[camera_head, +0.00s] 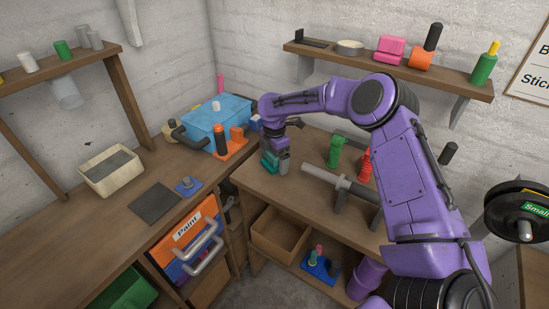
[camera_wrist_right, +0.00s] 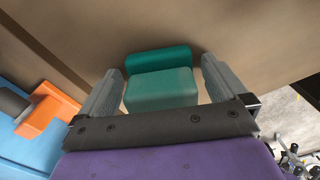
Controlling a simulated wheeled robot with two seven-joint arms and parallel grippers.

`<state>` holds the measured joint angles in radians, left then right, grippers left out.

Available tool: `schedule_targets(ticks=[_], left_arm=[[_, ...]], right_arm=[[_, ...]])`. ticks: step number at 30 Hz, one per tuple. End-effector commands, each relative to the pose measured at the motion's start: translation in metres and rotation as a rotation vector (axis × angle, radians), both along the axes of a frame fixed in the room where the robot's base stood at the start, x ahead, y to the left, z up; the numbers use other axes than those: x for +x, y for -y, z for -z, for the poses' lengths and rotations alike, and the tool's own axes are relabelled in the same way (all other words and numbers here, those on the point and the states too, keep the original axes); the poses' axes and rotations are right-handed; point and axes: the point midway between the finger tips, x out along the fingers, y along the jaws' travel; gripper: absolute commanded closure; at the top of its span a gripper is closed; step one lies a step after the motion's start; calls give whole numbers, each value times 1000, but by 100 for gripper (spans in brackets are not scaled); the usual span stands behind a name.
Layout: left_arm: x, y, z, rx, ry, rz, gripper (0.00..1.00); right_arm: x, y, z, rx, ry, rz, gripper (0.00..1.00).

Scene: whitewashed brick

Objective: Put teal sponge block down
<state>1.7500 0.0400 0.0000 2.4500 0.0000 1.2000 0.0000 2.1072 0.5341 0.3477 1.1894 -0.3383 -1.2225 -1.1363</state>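The teal sponge block (camera_head: 270,161) is at the left end of the right-hand wooden bench (camera_head: 252,183), partly hidden by my right gripper. In the right wrist view the block (camera_wrist_right: 160,90) lies between the two grey fingers, with a lighter face toward the camera and a darker face beyond. My right gripper (camera_head: 274,166) points down over it. Its fingers (camera_wrist_right: 163,82) stand either side, with a narrow gap showing beside the block, so they look open around it. The block appears to be at the bench top; its underside is hidden. My left gripper is out of view.
Left of the gripper are a blue bin (camera_head: 208,118) and an orange block with a black-handled piece (camera_head: 230,146). Green (camera_head: 335,150) and red (camera_head: 365,165) items and a grey pipe on a stand (camera_head: 335,183) are to the right. The bench's front edge is close to the block.

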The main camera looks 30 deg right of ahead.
Motion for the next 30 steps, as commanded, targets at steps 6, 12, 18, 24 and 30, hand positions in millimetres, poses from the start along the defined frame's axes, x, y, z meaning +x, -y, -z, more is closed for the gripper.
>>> schedule_targets(ticks=[6, 12, 18, 24, 30], left_arm=[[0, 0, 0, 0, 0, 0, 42], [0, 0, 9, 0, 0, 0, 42], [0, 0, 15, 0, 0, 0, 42], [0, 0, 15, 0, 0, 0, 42], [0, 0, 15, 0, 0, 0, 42]], right_arm=[[0, 0, -7, 0, 2, 0, 1], [1, 0, -50, -1, 6, -1, 1], [1, 0, -99, -1, 4, 0, 1], [0, -1, -122, 0, 0, 1, 1], [0, 0, -124, 0, -1, 0, 1]])
